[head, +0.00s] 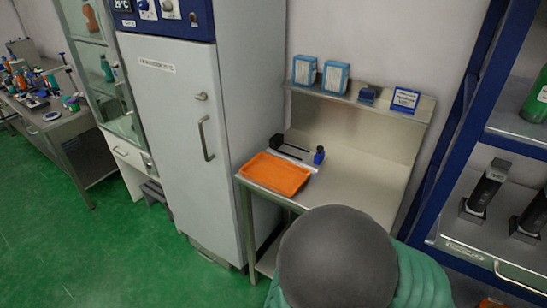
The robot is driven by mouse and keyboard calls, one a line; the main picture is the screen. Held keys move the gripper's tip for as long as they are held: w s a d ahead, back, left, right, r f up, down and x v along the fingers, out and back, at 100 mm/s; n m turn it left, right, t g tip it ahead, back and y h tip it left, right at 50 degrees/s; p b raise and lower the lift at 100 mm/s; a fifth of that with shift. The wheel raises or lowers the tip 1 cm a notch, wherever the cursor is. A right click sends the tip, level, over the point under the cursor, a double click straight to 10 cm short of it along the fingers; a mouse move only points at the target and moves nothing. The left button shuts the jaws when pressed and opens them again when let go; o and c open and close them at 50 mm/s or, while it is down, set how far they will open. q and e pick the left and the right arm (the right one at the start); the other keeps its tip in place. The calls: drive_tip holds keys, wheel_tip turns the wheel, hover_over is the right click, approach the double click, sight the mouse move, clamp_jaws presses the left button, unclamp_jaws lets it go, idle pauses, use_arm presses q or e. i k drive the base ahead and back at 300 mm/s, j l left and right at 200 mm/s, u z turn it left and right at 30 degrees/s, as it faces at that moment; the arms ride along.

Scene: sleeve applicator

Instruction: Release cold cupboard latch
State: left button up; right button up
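The tall pale grey cupboard (180,165) stands left of centre in the head view, with a blue control panel on top. Its door looks shut. A small metal latch (201,97) sits near the door's right edge, below the panel. A longer vertical bar handle (206,138) is mounted just below it. A label strip (157,65) is at the door's upper left, its print too small to read surely. Neither of my grippers is in view, and nothing touches the latch or the handle.
A steel bench (345,190) right of the cupboard carries an orange tray (275,174) and has a shelf with blue boxes (335,77). A blue-framed rack (450,160) stands at the right. A glass-fronted cabinet (105,70) stands at the left. Green floor is clear before the cupboard.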

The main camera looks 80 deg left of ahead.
sight(203, 97)
drive_tip(key=u, duration=3.5)
drive_tip(key=i+j, duration=0.35)
drive_tip(key=i, duration=0.25)
drive_tip(key=i+j, duration=0.35)
drive_tip(key=i, duration=0.25)
drive_tip(key=i+j+z, duration=0.1)
drive_tip(key=i+j, duration=0.25)
drive_tip(key=i, duration=0.25)
